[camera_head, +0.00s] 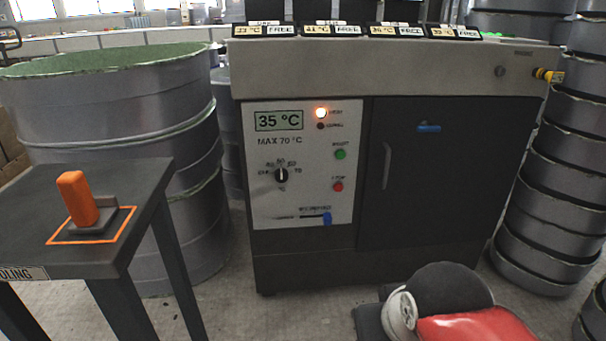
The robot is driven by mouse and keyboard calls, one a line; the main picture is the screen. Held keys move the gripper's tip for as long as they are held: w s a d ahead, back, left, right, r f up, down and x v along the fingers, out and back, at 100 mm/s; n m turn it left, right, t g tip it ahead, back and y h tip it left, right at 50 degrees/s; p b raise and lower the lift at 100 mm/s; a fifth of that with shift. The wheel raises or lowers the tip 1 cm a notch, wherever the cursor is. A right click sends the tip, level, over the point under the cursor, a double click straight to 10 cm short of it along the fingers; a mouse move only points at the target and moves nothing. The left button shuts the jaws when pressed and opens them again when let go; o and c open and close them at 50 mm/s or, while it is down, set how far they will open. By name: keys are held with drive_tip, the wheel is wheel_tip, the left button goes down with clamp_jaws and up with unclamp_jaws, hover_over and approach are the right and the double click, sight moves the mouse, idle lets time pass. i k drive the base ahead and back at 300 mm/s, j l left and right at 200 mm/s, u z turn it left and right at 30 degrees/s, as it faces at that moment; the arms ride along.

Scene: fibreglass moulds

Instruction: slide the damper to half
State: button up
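The oven-like cabinet's white control panel (301,165) faces me. Low on it is a short horizontal slot with a blue slider knob (327,218) at its right end. The label above the slot is too blurred to read. A second blue piece (429,128) sits on the dark door (420,180), and I cannot tell for sure which blue piece is the damper. Parts of my arm show at the bottom right, but my gripper is not in view.
The panel also has a 35 °C display (278,121), a dial (281,175) and lit buttons. A dark side table (120,190) with an orange-handled block (78,200) stands at left. Grey moulds (120,120) stack behind it and at right (555,200). Floor before the panel is clear.

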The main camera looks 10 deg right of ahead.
sight(327, 218)
drive_tip(key=i+j+u, duration=0.45)
drive_tip(key=i+j, duration=0.25)
